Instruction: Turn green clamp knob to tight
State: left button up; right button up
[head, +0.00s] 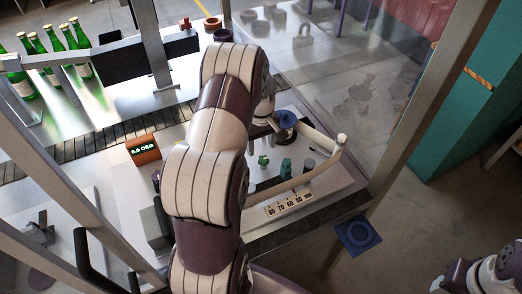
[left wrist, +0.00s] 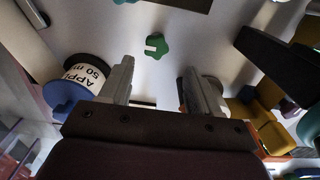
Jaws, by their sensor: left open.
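The green clamp knob (left wrist: 156,46) is a small lobed knob with a pale bar mark on its left side, on the light panel in the left wrist view. In the head view a small green knob (head: 263,160) shows on the machine's panel, just right of my left arm. My left gripper (left wrist: 160,88) is open and empty. Its two fingers stand wide apart, with the knob beyond the tips and between their lines, apart from both. In the head view my arm mostly hides this gripper. Part of my right arm shows at the lower right; its jaw state is unclear.
A teal part (head: 286,165) stands right of the knob. A labelled roll (left wrist: 84,73) is left of my fingers. A dark bar and yellow parts (left wrist: 260,125) are on the right. Green bottles (head: 55,45) stand at the back left.

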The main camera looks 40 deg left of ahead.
aim_at(263, 158)
pick_arm(q)
jog(key=f, duration=0.3)
jog(key=w+f+p, duration=0.1)
jog(key=shift+d+f, duration=0.3)
jog(key=shift+f, duration=0.1)
jog(key=shift+s+f, duration=0.15)
jog(key=shift+f, duration=0.15)
jog(key=shift+s+a+f, duration=0.1)
jog(key=shift+s+a, duration=0.1)
jog(key=shift+w, duration=0.15)
jog(key=c, duration=1)
jog(key=shift+c, duration=0.2)
pick_arm(e)
jog(key=shift+w+d+r, duration=0.15)
jog(key=shift+w+r, duration=0.1)
jog(key=shift+r, duration=0.55)
